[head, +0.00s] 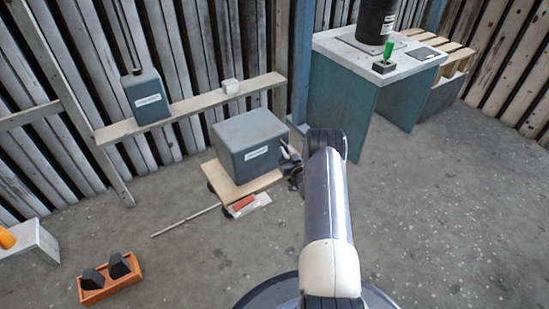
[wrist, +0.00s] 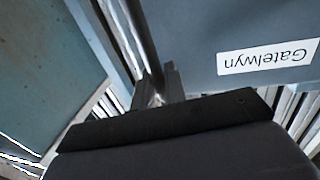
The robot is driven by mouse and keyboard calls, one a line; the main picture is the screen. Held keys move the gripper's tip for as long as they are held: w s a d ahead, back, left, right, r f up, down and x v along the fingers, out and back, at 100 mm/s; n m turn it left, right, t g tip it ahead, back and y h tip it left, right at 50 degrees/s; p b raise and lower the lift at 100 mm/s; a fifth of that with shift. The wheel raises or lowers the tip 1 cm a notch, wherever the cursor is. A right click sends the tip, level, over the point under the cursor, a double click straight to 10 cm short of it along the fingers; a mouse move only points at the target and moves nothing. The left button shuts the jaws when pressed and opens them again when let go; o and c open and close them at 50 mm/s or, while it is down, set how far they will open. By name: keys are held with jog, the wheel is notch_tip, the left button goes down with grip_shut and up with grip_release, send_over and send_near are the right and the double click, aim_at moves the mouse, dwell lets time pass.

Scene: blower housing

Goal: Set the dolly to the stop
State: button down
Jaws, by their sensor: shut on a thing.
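The dolly (head: 221,181) is a light wooden board on dark wheels, low on the floor. It carries a blue-grey box (head: 248,142) with a white label; the box also shows in the wrist view (wrist: 240,32). My gripper (head: 290,165) is at the box's right side, partly hidden by my arm. In the wrist view my gripper (wrist: 158,85) is shut on a thin grey bar (wrist: 141,35) beside the box. I cannot tell where the bar joins the dolly. A red block on a pale plate (head: 245,203) lies at the dolly's front edge; I cannot tell whether it is the stop.
A thin rod (head: 185,221) lies on the floor left of the red block. An orange tray (head: 108,285) with black blocks is at front left. A workbench (head: 345,85) stands at back right. A plank shelf (head: 190,105) runs behind the dolly.

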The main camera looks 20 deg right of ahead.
jog(key=shift+w+d, duration=0.15)
jog(key=shift+d, duration=1)
jog(key=shift+w+d, duration=0.15)
jog(key=shift+d, duration=0.95)
jog(key=c, duration=1.6)
grip_release()
jog(key=shift+d, duration=0.15)
jog(key=shift+o, duration=0.2)
jog(key=s+p, duration=0.4)
jog(key=s, duration=0.6)
jog(key=shift+s+a, duration=0.35)
jog(key=shift+s, duration=0.05)
